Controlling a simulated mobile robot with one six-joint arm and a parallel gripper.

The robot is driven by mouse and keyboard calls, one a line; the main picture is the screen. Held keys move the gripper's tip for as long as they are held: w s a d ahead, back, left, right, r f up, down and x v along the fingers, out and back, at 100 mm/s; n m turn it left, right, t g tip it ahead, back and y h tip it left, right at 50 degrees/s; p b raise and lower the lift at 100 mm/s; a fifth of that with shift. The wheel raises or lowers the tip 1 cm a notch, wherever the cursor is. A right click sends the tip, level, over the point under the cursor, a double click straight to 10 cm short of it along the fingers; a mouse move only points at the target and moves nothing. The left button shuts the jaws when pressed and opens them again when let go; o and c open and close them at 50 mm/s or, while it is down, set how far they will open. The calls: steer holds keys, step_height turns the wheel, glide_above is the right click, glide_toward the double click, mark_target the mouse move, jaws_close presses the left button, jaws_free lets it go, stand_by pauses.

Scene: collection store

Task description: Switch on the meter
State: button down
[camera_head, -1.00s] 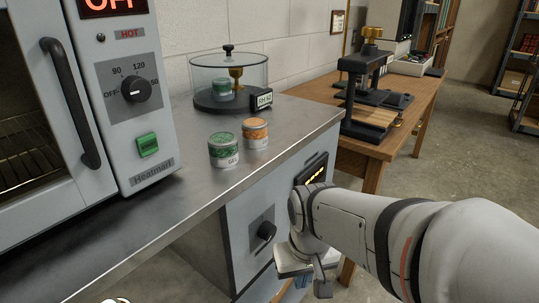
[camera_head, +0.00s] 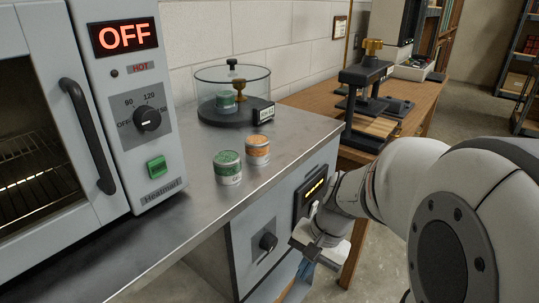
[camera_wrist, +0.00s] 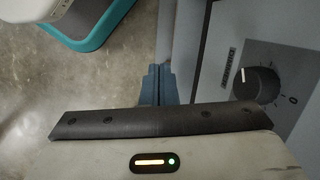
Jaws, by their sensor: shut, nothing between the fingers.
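I cannot tell for certain which device is the meter. The knob also shows at the right of the wrist view (camera_wrist: 256,84), with a white pointer line and a "0" mark beside it. My gripper (camera_head: 305,270) is shut and empty, in front of the cabinet, right of the knob and below it. Its blue-grey fingers (camera_wrist: 159,84) are together and apart from the knob.
An oven (camera_head: 146,120) reading OFF stands at left on the steel bench (camera_head: 185,215). A wooden table (camera_head: 420,100) holds a press behind.

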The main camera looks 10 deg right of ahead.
steer(key=w+d+r+m+t+y+p, duration=0.1)
steer(key=w+d+r+m+t+p, duration=0.1)
steer(key=d+m, duration=0.4)
steer(key=w+d+r+m+t+y+p, duration=0.1)
steer(key=w+d+r+m+t+p, duration=0.1)
steer(key=d+m, duration=0.4)
steer(key=w+d+r+m+t+y+p, duration=0.1)
steer(key=w+d+r+m+t+p, duration=0.1)
steer(key=d+m+t+p, duration=0.2)
steer(key=d+m+p, duration=0.1)
steer(key=d+m, duration=0.2)
steer(key=m, duration=0.1)
steer(key=shift+w+r, duration=0.15)
steer(key=shift+w, duration=0.1)
steer(key=b, duration=0.3)
glide_toward(314, 212)
steer(key=x, duration=0.4)
steer(key=shift+w+a, duration=0.3)
steer(key=shift+w, duration=0.2)
steer(key=shift+d, duration=0.1)
